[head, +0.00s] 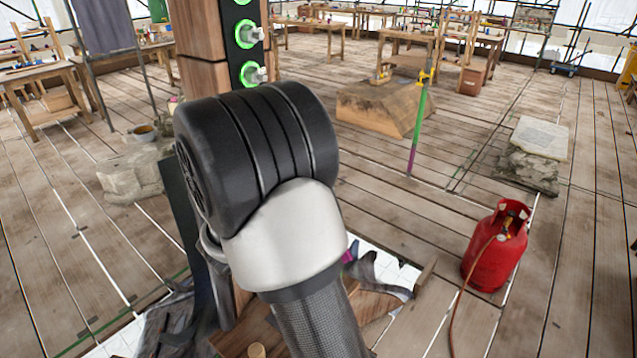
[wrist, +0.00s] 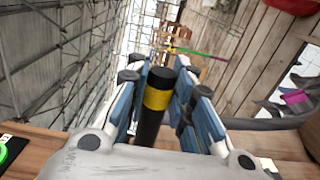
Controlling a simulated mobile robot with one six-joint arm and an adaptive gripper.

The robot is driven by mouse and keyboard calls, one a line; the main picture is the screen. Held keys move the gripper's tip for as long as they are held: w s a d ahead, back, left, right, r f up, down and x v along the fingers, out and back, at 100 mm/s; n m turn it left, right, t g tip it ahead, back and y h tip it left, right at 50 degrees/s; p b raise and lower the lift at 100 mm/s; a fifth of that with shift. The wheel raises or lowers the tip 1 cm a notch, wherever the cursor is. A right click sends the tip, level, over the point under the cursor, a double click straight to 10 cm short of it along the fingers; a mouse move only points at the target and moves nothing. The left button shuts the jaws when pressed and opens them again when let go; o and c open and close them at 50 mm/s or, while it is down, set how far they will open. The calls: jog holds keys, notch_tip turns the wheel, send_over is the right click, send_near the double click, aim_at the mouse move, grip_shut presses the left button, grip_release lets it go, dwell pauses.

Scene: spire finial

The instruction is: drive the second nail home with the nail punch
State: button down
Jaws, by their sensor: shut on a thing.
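My gripper (wrist: 159,80) shows only in the wrist view, with its blue-grey fingers shut on the nail punch. The punch (wrist: 155,102) is a black rod with a yellow band, and it sticks out between the fingers. My own arm hides the gripper and punch in the head view. A wooden post (head: 198,45) carries a black strip with several nails in green rings; two clear ones are an upper nail (head: 250,34) and a lower nail (head: 257,74), both standing proud. A bit of green ring (wrist: 5,150) shows at the wrist view's left edge. I see no contact between punch and nail.
A red gas bottle (head: 495,245) with a hose stands on the plank floor at right. A stone block (head: 535,150), a timber block (head: 385,105) and a green-purple pole (head: 418,130) stand beyond it. Workbenches line the back. Open floor lies between them.

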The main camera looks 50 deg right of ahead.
jog(key=shift+w, duration=0.15)
jog(key=shift+w, duration=0.35)
jog(key=shift+w+b, duration=0.1)
jog(key=shift+b, duration=0.2)
jog(key=shift+w+a+r+b, duration=0.15)
jog(key=shift+w+b, duration=0.2)
jog(key=shift+w, duration=0.7)
jog(key=shift+s+b, duration=0.35)
jog(key=shift+s, duration=0.2)
jog(key=s+b, duration=0.2)
jog(key=s, duration=0.4)
jog(key=shift+d, duration=0.3)
